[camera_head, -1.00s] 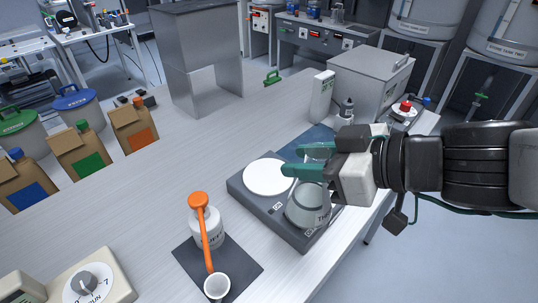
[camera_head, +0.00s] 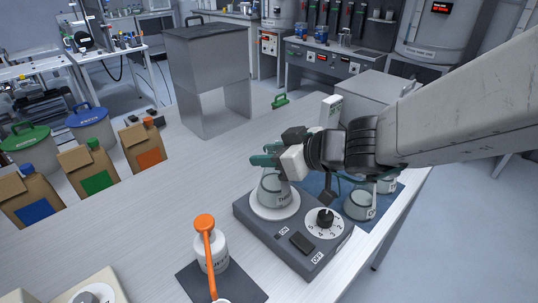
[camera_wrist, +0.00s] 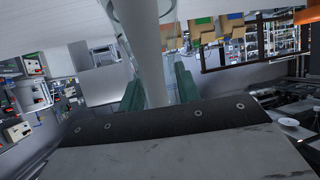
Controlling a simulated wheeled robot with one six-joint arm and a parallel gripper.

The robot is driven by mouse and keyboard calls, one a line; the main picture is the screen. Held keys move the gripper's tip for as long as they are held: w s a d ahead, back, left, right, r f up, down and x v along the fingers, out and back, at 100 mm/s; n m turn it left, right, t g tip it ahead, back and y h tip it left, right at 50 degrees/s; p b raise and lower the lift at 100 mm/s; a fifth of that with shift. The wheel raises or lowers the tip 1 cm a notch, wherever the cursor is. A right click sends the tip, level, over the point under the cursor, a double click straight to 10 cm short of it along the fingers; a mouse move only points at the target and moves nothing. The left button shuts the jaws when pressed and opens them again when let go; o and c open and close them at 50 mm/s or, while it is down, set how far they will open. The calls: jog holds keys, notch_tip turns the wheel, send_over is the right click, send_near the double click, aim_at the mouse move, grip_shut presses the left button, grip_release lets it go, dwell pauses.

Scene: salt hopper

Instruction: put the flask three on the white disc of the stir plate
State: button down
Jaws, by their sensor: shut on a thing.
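My gripper (camera_head: 268,158) has green fingers and is shut on the neck of a clear conical flask (camera_head: 272,190) with dark lettering, which looks like flask three. The flask is upright and its base is over the white disc (camera_head: 287,211) of the dark grey stir plate (camera_head: 318,262). It looks to be on the disc, but I cannot tell for sure whether it touches. In the wrist view the pale flask neck (camera_wrist: 146,50) stands between the green fingers (camera_wrist: 158,88).
Other flasks (camera_head: 360,205) stand on a blue mat (camera_head: 317,184) right of the plate. A white bottle with an orange scoop (camera_head: 214,252) stands on a dark mat in front. A metal stand (camera_head: 208,75) and brown bags (camera_head: 88,172) are at the left and back.

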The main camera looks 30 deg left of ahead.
jog(key=shift+f, duration=0.2)
jog(key=shift+f, duration=0.15)
jog(key=c, duration=1)
grip_release()
jog(key=shift+d+r, duration=0.15)
jog(key=shift+r, duration=0.1)
jog(key=v, duration=1.1)
jog(key=shift+d, duration=0.3)
jog(key=shift+d+r, duration=0.1)
jog(key=shift+r, duration=0.05)
